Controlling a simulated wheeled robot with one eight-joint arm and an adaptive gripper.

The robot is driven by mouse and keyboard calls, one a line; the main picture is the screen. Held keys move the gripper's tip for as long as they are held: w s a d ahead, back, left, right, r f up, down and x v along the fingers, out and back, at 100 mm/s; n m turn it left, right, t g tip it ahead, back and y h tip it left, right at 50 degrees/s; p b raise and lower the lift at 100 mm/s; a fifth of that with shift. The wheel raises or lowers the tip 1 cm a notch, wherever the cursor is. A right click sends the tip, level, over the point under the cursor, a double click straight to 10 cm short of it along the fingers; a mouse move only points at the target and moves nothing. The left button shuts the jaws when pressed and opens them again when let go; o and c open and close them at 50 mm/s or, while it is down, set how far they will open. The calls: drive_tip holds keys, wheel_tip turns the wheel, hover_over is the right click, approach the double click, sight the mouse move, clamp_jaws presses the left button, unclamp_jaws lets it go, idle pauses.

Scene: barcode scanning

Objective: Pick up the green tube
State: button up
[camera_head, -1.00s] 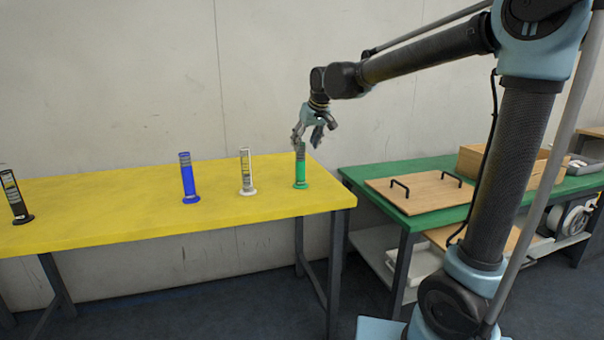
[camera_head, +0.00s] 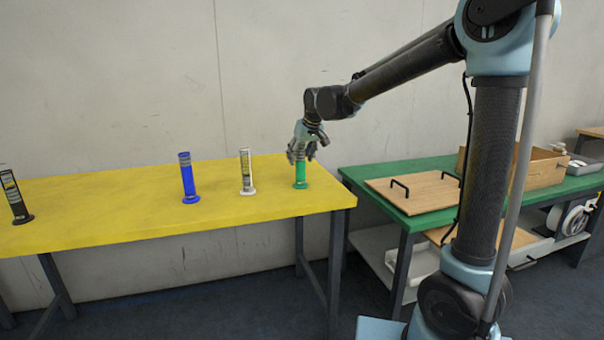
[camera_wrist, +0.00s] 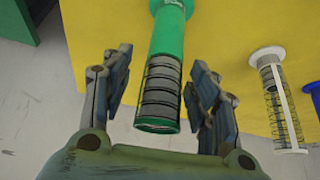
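The green tube (camera_head: 300,176) stands upright on its round base at the right end of the yellow table (camera_head: 120,216). My gripper (camera_head: 301,155) is at the upper part of the tube, coming from above. In the wrist view the green tube (camera_wrist: 166,45) runs between the two fingers of my gripper (camera_wrist: 160,85), with its dark banded upper section nearest the palm. The fingers are open, with a visible gap on each side of the tube.
A white tube (camera_head: 246,172), a blue tube (camera_head: 187,178) and a black tube (camera_head: 15,197) stand to the left on the yellow table. A green table (camera_head: 425,222) at the right bears a wooden board (camera_head: 415,194) with handles and a wooden box (camera_head: 525,172).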

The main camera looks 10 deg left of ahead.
clamp_jaws()
drive_tip(key=shift+r, duration=0.1)
